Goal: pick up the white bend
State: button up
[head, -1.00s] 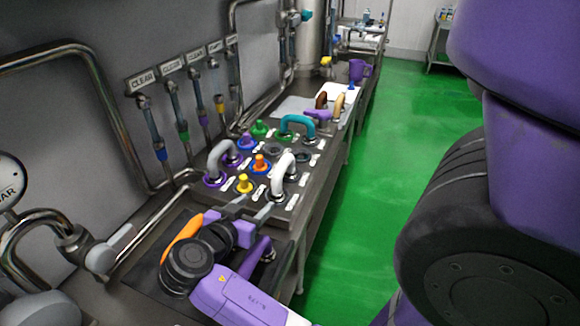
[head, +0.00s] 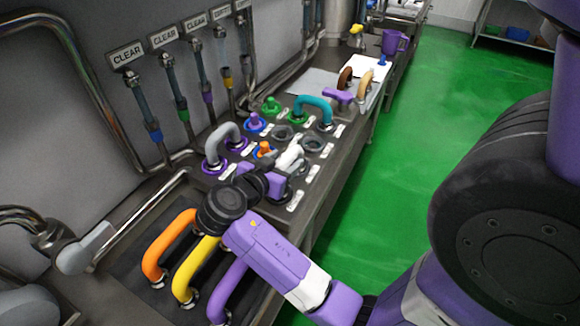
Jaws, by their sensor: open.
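The white bend (head: 290,156) stands on the steel port panel (head: 325,180), between the grey bend and the teal bend. Its upper part shows, while its lower part is hidden behind my gripper. My gripper (head: 289,172) is open at the white bend, reaching in from the near side. The fingertips are small and partly hidden, so I cannot tell whether they sit around the bend or touch it.
A grey bend (head: 219,138) and a teal bend (head: 313,105) stand on the panel, among coloured caps. Orange (head: 160,245), yellow (head: 188,265) and purple (head: 226,292) bends lie nearer on a dark mat. Wall pipes run along the left. Green floor (head: 400,190) is open at right.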

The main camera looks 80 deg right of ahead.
aim_at(293, 153)
jog(key=x, duration=0.1)
jog(key=p+x, duration=0.1)
jog(key=x, duration=0.2)
jog(key=shift+d+r+p, duration=0.2)
jog(key=shift+d+p, duration=0.05)
jog(key=shift+p, duration=0.15)
jog(key=shift+d+f, duration=0.35)
jog(key=shift+d, duration=0.2)
grip_shut()
jog(key=shift+r, duration=0.1)
dwell(0.5)
